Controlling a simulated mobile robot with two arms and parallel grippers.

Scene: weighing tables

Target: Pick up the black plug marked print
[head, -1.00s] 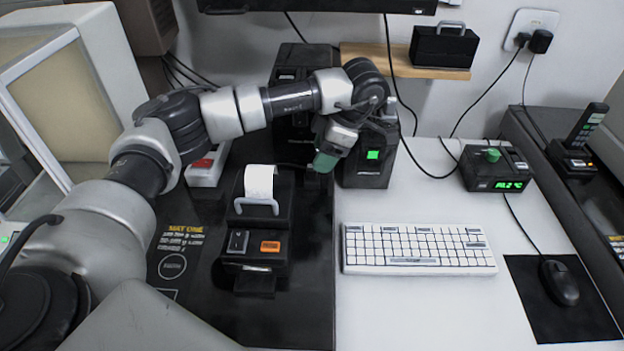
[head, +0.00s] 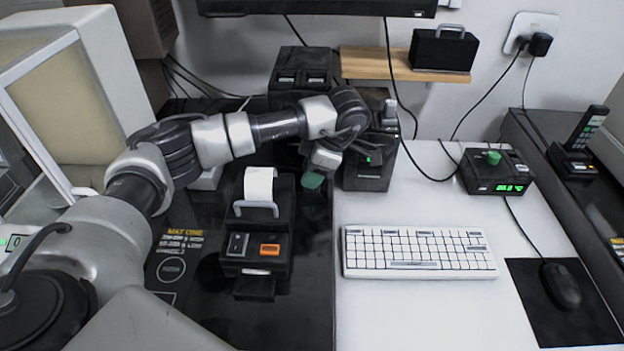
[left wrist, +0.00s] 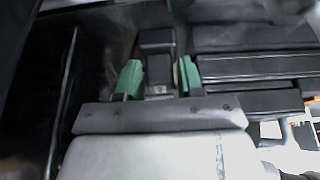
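My left gripper (left wrist: 160,78) has green fingertips, one on each side of a small black block (left wrist: 157,42) in the left wrist view. The block looks like a plug, but its marking is too small to read. The fingers stand apart with narrow dark gaps beside the block, so the gripper looks open around it. In the head view one green fingertip of the left gripper (head: 312,180) shows behind the label printer (head: 258,240), and my arm hides the spot between the fingers. My right gripper is not in view.
A black box (head: 300,62) stands behind my arm, and another black box (head: 368,178) stands right of the gripper. A white keyboard (head: 415,252), a black device with a green display (head: 497,172) and a mouse (head: 560,285) are to the right. Two black plugs (head: 540,44) sit in the wall socket.

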